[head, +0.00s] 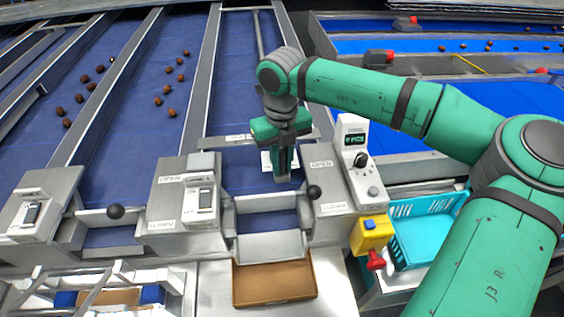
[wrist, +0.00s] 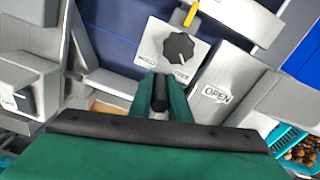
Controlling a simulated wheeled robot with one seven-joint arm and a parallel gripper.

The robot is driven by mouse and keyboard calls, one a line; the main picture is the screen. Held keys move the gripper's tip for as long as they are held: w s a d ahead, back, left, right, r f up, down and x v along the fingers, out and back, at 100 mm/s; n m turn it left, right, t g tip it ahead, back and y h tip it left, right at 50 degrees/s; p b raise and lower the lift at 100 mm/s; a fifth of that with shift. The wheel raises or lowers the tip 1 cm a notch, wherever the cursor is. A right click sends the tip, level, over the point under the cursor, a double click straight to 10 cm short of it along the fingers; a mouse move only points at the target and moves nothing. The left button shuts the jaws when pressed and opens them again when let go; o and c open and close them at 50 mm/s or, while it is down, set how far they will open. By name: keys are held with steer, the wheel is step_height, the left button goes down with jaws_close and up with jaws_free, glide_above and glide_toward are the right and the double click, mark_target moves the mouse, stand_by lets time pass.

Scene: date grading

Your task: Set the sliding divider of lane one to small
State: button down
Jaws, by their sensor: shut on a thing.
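My gripper (head: 282,176) is over the front end of a blue lane, the one just right of a housing whose label seems to read LANE 1 (head: 198,179). In the wrist view its fingers (wrist: 160,88) are shut on a small dark piece; I cannot tell whether this is the divider's handle. Just beyond the fingertips is a white plate (wrist: 150,50) with small labels, too blurred to read. In the head view my gripper hides most of the plate (head: 266,160).
Right of my gripper stands a grey housing marked OPEN (head: 321,163), with a black ball handle (head: 314,192). A brown tray (head: 273,284) lies below the lane's end. A turquoise crate (head: 410,250) and a yellow box with a red knob (head: 371,234) are at right. Dates (head: 170,88) lie on the neighbouring lane.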

steer(key=shift+w+d, duration=0.15)
steer(key=shift+d, duration=0.05)
steer(key=c, duration=1.7)
jaws_free()
steer(key=shift+a, duration=0.2)
steer(key=shift+o, duration=0.2)
steer(key=shift+r, duration=0.1)
step_height(320, 180, up, 11)
steer(key=shift+f, duration=0.15)
